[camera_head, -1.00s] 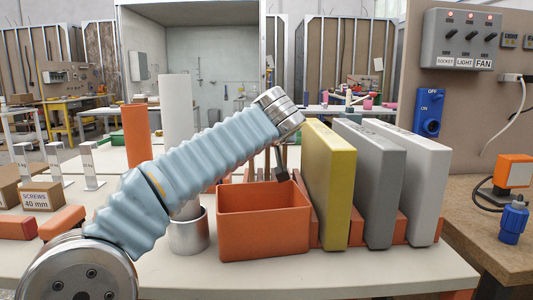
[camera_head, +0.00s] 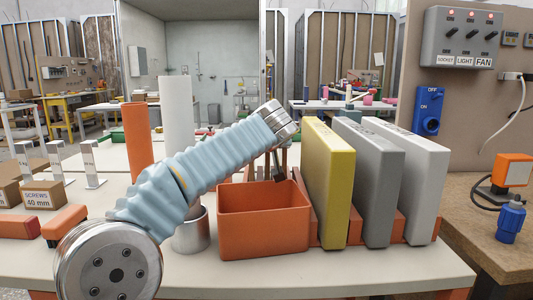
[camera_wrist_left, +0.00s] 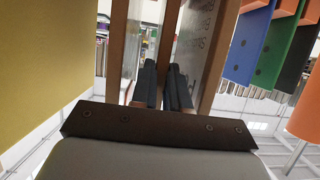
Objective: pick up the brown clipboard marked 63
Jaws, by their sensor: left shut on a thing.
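My left gripper (camera_head: 279,174) reaches behind the orange bin, its dark fingers partly hidden. In the left wrist view its fingers (camera_wrist_left: 165,88) are shut on a thin brown board (camera_wrist_left: 169,40), seen edge-on and probably a clipboard. Other brown upright boards stand close on both sides, one at the left (camera_wrist_left: 116,50) and one at the right (camera_wrist_left: 218,55). In the head view, the brown boards (camera_head: 291,158) show only as narrow edges behind the bin. I cannot read a 63 on any of them. My right gripper is not in view.
The orange bin (camera_head: 262,225) stands just in front of the gripper. A yellow binder (camera_head: 328,190) and grey and white binders stand upright to its right. A metal cup (camera_head: 191,236), a white tube (camera_head: 178,105) and an orange tube (camera_head: 138,140) stand left, near my forearm.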

